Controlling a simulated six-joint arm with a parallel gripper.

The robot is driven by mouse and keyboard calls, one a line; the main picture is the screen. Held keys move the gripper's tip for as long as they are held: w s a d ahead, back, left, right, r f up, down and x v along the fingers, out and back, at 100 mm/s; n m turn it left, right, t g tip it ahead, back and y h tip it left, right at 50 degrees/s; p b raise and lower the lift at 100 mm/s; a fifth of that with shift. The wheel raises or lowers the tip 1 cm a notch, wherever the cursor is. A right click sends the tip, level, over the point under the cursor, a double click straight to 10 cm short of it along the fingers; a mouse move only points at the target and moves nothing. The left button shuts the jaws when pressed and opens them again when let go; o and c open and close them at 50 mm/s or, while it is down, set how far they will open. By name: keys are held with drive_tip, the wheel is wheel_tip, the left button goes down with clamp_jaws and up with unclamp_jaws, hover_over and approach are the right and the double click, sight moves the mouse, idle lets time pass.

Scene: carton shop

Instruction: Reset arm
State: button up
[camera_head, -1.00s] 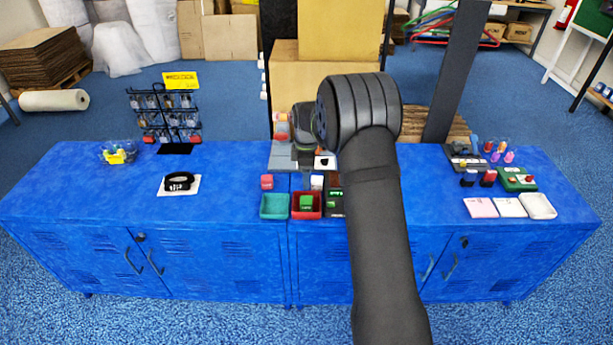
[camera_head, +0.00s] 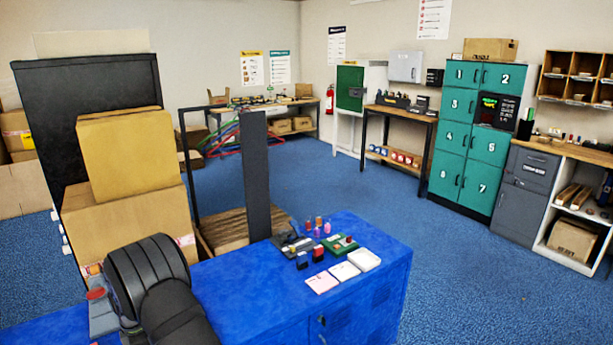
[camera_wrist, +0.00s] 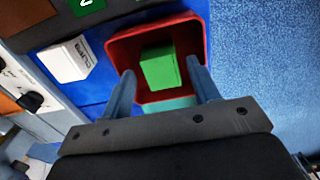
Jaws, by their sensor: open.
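My gripper (camera_wrist: 163,90) is open in the wrist view, its two fingers apart with nothing between them. Beyond the fingertips is a red tray (camera_wrist: 196,38) with a green block (camera_wrist: 160,68) inside it. The fingers overlap the tray's near part in the picture; I cannot tell the height between them. In the head view my dark arm shows at the lower left, and the gripper itself is hidden or out of frame.
A white box (camera_wrist: 68,60) lies left of the tray. Stacked cartons (camera_head: 130,155) stand behind my arm. Teal lockers (camera_head: 455,165) stand far right; open floor lies between.

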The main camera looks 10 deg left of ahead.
drive_tip(key=shift+r, duration=0.95)
drive_tip(key=shift+f, duration=0.1)
